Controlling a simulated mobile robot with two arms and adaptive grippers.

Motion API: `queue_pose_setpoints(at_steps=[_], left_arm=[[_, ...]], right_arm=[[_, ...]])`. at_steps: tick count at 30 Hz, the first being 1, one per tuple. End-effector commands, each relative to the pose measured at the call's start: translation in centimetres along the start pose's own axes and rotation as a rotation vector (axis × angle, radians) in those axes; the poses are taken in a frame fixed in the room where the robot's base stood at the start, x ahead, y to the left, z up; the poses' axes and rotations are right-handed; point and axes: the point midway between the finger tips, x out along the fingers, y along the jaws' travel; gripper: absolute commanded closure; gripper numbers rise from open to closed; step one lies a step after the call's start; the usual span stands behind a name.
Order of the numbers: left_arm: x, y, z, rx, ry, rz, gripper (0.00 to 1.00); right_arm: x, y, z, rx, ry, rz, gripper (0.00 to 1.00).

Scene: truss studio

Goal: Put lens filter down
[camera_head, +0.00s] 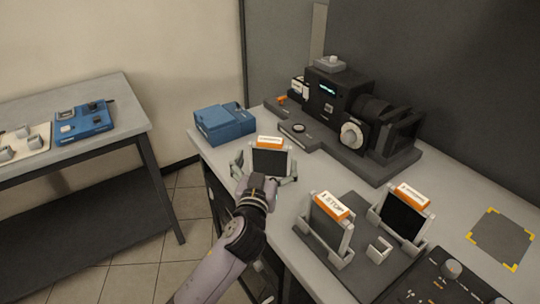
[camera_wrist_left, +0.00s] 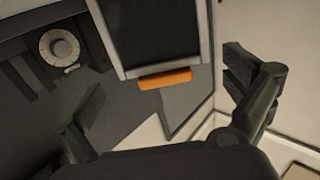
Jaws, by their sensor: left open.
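A dark lens filter (camera_head: 269,161) in a pale frame with an orange and white top label stands upright near the left front edge of the grey worktop. My left gripper (camera_head: 266,168) is open, with a finger on each side of it. In the left wrist view the filter (camera_wrist_left: 155,35) shows with its orange tab between the spread fingers, with gaps on both sides. The filter's lower part is hidden in the head view. Two similar filters stand in a dark holder: one labelled "1 STOP" (camera_head: 327,222) and one to its right (camera_head: 402,216). My right gripper is out of view.
A blue case (camera_head: 224,124) stands behind the left gripper. A black camera device (camera_head: 345,112) stands at the back. A yellow-cornered square (camera_head: 502,238) on the right is empty. A control panel (camera_head: 440,285) lies at the front. A side table (camera_head: 75,150) stands left.

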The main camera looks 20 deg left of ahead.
Motion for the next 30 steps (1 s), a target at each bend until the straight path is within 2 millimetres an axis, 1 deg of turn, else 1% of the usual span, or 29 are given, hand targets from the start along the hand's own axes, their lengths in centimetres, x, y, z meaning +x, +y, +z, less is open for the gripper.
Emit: queue_pose_setpoints(at_steps=[4, 9, 12, 15, 21, 30], left_arm=[[1.2, -0.1, 0.0, 0.003, 0.001, 0.000, 0.00], [3.8, -0.2, 0.3, 0.002, 0.000, 0.000, 0.00], [4.8, -0.1, 0.4, 0.001, 0.000, 0.001, 0.00], [5.3, -0.1, 0.5, 0.000, -0.001, 0.001, 0.00], [5.3, -0.1, 0.6, 0.000, -0.001, 0.001, 0.00], [5.3, -0.1, 0.6, 0.000, -0.001, 0.001, 0.20]], right_arm=[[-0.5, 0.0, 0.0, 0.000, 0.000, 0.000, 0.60], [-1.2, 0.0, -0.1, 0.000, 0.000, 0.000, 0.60], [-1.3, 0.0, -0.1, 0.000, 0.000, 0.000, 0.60], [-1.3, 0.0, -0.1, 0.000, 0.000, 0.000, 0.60], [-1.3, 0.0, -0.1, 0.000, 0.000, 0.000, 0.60], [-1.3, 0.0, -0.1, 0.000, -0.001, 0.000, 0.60]])
